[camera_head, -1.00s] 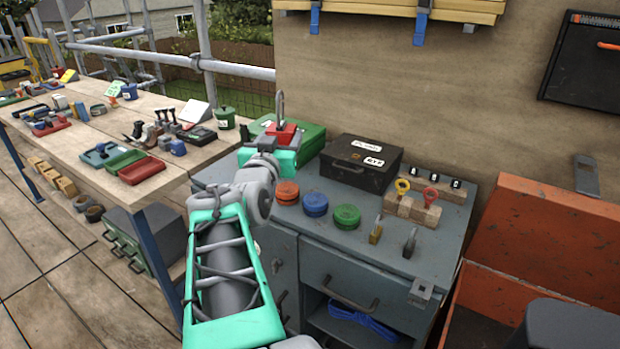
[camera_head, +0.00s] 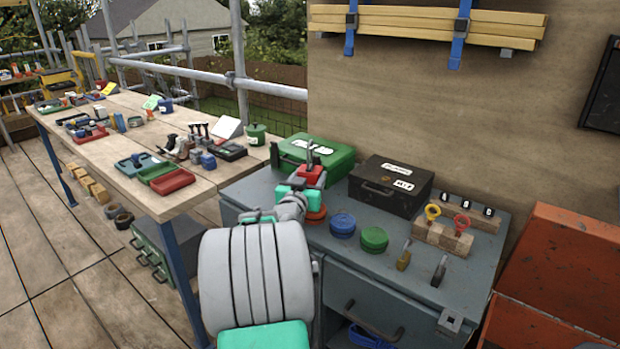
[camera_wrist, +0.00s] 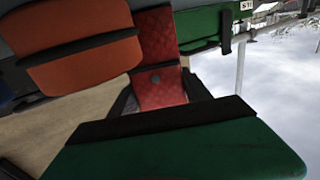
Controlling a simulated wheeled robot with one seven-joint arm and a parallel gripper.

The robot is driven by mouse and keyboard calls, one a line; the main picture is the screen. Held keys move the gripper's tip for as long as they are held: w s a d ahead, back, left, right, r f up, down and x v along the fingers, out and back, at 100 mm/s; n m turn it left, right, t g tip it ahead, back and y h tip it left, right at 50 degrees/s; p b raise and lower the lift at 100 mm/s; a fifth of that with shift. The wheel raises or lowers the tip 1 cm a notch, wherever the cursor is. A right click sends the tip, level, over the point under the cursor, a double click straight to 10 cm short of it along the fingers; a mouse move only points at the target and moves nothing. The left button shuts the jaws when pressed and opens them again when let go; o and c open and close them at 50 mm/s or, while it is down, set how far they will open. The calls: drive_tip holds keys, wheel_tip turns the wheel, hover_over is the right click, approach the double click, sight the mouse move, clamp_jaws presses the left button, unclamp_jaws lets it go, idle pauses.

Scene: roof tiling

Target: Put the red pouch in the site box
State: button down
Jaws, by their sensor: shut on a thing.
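The red pouch (camera_head: 312,174) is in my gripper (camera_head: 300,188), above the left end of the grey cabinet, in front of the green case. In the wrist view the pouch (camera_wrist: 160,88) shows as a red textured piece with a small dark stud, between two dark bars. My gripper is shut on it. The large orange-red box (camera_head: 580,262) at the right, which I take to be the site box, has its lid raised. Only part of it is in view and its inside is mostly hidden.
The cabinet top holds the green case (camera_head: 335,162), a black labelled case (camera_head: 385,188), blue (camera_head: 342,226) and green (camera_head: 374,239) discs, a wooden block with rings (camera_head: 440,236) and padlocks. A cluttered wooden bench (camera_head: 125,150) stands at the left.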

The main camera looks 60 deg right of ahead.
drive_tip(key=shift+f, duration=0.15)
drive_tip(key=shift+c, duration=2.4)
unclamp_jaws()
